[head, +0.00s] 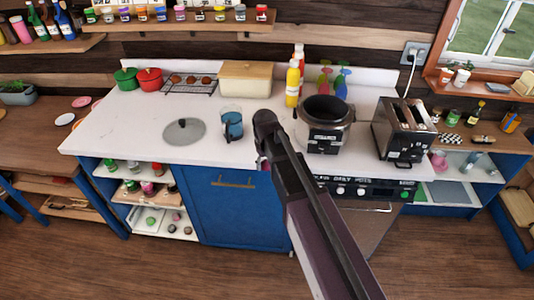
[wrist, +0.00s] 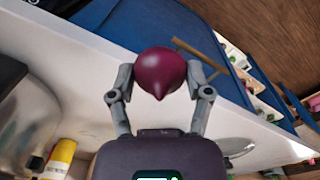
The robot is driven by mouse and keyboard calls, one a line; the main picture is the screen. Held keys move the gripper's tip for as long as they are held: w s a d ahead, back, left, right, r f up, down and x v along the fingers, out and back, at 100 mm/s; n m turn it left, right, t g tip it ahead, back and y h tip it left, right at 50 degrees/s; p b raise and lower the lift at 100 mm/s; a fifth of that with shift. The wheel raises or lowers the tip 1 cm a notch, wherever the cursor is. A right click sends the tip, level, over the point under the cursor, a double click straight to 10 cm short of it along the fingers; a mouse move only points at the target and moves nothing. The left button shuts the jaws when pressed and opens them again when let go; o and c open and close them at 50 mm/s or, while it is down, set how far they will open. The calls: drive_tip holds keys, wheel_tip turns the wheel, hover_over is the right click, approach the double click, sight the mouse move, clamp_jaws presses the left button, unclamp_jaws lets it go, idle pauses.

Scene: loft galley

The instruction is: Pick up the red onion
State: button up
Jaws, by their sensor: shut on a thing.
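The red onion (wrist: 161,72) is in the wrist view, dark purple-red and round with a pointed tip toward the camera. My gripper (wrist: 160,84) is shut on it, with one finger on each side. The onion is held up, off any surface, near the front edge of the white counter. In the head view my arm crosses the middle of the picture and hides the gripper's fingers and most or all of the onion.
The white counter (head: 150,128) holds a pot lid (head: 184,131), a blue mug (head: 231,124), a large cooker pot (head: 324,125) and a toaster (head: 402,130). Red and yellow bottles (head: 292,85) stand at the back. Blue cabinets (head: 222,205) are below, with open wooden floor in front.

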drive_tip(key=shift+s+d+r, duration=0.1)
drive_tip(key=shift+s, duration=0.85)
drive_tip(key=shift+w+d+r+p, duration=0.35)
drive_tip(key=shift+w+r+p, duration=0.1)
drive_tip(key=shift+r+p, duration=0.15)
drive_tip(key=w+d+r+p, duration=0.3)
drive_tip(key=w, duration=0.1)
drive_tip(key=w+d+r+p, duration=0.3)
drive_tip(key=w+r+p, duration=0.1)
drive_tip(key=w+d+r+p, duration=0.3)
drive_tip(key=w+d, duration=0.1)
drive_tip(key=shift+w+d+r+p, duration=0.1)
drive_tip(key=shift+w+r+p, duration=0.1)
drive_tip(key=shift+r+p, duration=0.1)
drive_tip(key=shift+w+d+r+p, duration=0.45)
drive_tip(key=shift+w+d, duration=1.3)
drive_tip(key=shift+w, duration=0.3)
drive_tip(key=shift+w+d+r+p, duration=0.45)
drive_tip(key=shift+w+d, duration=1.3)
drive_tip(key=shift+w, duration=0.3)
drive_tip(key=shift+w+d+r+p, duration=0.45)
drive_tip(key=shift+w+d, duration=1.3)
drive_tip(key=shift+w, duration=0.3)
drive_tip(key=shift+f, duration=0.2)
drive_tip(key=shift+f+b, duration=4.15)
drive_tip(key=shift+b, duration=0.1)
